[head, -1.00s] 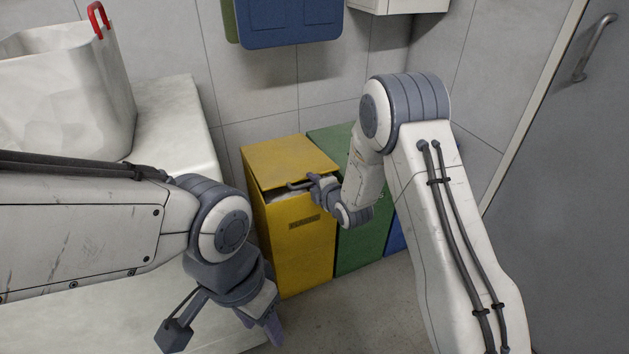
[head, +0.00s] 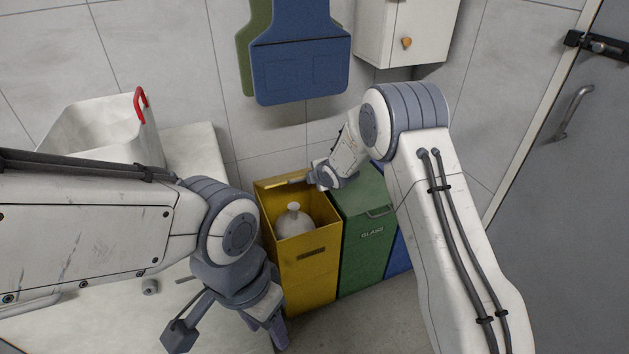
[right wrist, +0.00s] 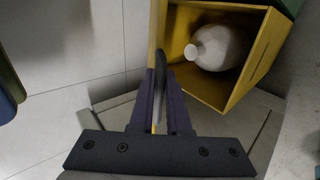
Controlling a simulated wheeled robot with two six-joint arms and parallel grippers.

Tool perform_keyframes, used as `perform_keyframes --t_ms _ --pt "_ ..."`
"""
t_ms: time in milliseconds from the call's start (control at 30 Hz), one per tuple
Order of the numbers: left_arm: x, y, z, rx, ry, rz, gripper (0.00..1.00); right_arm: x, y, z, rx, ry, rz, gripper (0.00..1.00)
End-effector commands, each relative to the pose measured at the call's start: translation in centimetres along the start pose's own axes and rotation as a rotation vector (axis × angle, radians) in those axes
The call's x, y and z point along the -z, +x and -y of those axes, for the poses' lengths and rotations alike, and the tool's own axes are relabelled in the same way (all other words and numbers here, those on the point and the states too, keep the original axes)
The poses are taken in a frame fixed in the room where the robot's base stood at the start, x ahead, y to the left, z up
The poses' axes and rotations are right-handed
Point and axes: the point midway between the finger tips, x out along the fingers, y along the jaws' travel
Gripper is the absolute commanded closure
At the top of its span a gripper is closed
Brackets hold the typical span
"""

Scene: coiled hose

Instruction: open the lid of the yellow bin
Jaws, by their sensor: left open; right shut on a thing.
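The yellow bin (head: 310,282) stands against the wall, and its top is open. Its lid (head: 272,184) is swung up to about upright at the back of the bin. A pale round, bottle-like thing with a narrow neck (head: 293,222) lies inside. My right gripper (head: 310,180) is at the raised lid's upper edge. In the right wrist view the gripper (right wrist: 160,80) is shut on the lid's dark handle (right wrist: 160,62), with the lid seen nearly edge-on.
A green bin (head: 365,240) marked "GLASS" stands close at the right, with a blue bin (head: 398,258) beyond it. A blue board-like thing (head: 300,70) and a white cabinet (head: 405,35) hang above. A pale bench (head: 195,150) with a white red-handled container (head: 95,128) is at the left.

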Motion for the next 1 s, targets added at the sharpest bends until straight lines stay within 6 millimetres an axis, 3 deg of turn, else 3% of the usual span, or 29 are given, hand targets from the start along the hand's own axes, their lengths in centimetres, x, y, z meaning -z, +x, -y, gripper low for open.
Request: perform_keyframes --t_ms 467,500,567,867,1000 --pt "0.0 -0.2 0.0 0.0 0.0 0.0 0.5 0.1 0.1 -0.4 -0.003 -0.002 -0.001 1.0" --pt "0.0 -0.2 0.0 0.0 0.0 0.0 0.5 0.1 0.1 -0.4 -0.004 -0.002 -0.001 0.78" --pt "0.0 -0.2 0.0 0.0 0.0 0.0 0.5 0.1 0.1 -0.4 -0.003 -0.002 -0.001 0.56" --pt "0.0 -0.2 0.0 0.0 0.0 0.0 0.5 0.0 0.0 -0.4 -0.002 -0.001 -0.001 0.56" --pt "0.0 -0.1 0.0 0.0 0.0 0.0 0.5 0.0 -1.0 -0.4 -0.003 -0.001 -0.001 0.56"
